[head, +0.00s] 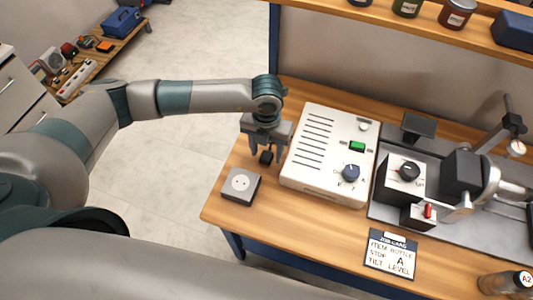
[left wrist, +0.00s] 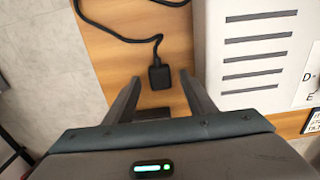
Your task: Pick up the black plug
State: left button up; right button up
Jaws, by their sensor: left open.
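The black plug (head: 266,157) lies on the wooden table between the grey socket box and the white machine. In the left wrist view the plug (left wrist: 160,77) shows with its black cable running away from it in a curve. My left gripper (head: 266,163) is above the plug, pointing down, with its fingers apart. In the left wrist view the plug lies between the two open fingertips (left wrist: 158,82), and whether they touch it cannot be told. The grey socket box (head: 241,184) sits at the table's left edge. My right gripper is not in view.
The white machine (head: 325,150) with slots and a blue knob stands close to the right of the left gripper. A metal fixture (head: 405,175) is further right. A sign (head: 391,252) lies at the front.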

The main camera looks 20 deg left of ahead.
aim_at(267, 155)
pick_arm(q)
jog(key=shift+f, duration=0.5)
jog(key=c, duration=1.1)
jog(key=shift+r, duration=0.15)
jog(key=shift+r+b, duration=0.35)
jog(key=shift+r, duration=0.3)
jog(key=shift+r+b, duration=1.3)
jog(key=shift+r, duration=2.95)
